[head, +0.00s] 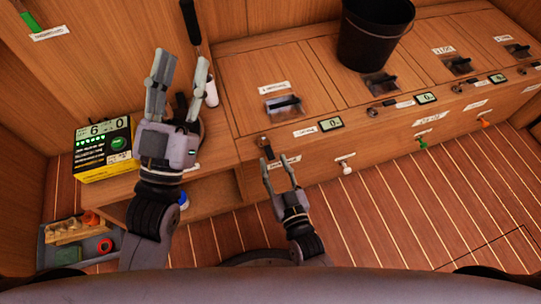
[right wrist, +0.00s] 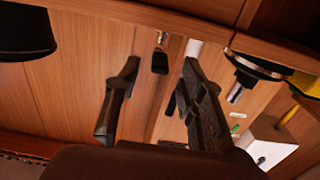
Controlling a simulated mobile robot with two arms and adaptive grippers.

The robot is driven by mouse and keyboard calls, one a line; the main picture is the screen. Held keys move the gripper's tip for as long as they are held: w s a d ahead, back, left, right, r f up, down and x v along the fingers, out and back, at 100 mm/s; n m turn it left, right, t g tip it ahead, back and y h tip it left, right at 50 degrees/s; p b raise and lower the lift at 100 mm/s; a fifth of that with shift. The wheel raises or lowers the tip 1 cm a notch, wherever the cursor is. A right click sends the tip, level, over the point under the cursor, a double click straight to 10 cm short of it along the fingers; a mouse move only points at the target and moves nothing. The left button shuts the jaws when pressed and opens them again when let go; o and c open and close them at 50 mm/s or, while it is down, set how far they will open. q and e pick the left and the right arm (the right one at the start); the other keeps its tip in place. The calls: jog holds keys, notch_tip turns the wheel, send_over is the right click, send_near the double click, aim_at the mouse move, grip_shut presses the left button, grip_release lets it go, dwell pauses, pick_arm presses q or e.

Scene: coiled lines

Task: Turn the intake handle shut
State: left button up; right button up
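Several small levers sit along the bench's front edge; I cannot read which label says intake. The nearest lever (head: 266,147), with a dark grip, is just beyond my right gripper (head: 277,162). My right gripper is open, with its fingers apart and nothing visible between them. In the right wrist view, a dark-gripped lever (right wrist: 160,58) appears beyond and between the open fingertips (right wrist: 160,75). My left gripper (head: 180,72) is open and empty, raised at the left in front of the wooden panel.
A black bucket (head: 372,38) stands on the bench top. A yellow device with a green display (head: 103,148) is at the left. A grey tray (head: 75,243) of small parts is at lower left. White, green and orange knobs (head: 346,168) line the front. The striped floor (head: 390,215) is clear.

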aim_at(271, 154)
pick_arm(q)
jog(key=shift+s+a+r+t+h+b, duration=0.15)
jog(key=shift+s+r+t+h+b, duration=0.35)
jog(key=shift+s+r+t, duration=1.15)
pick_arm(e)
jog(key=shift+x, duration=2.05)
pick_arm(q)
jog(key=shift+r, duration=0.15)
pick_arm(e)
jog(key=shift+c, duration=0.4)
grip_shut()
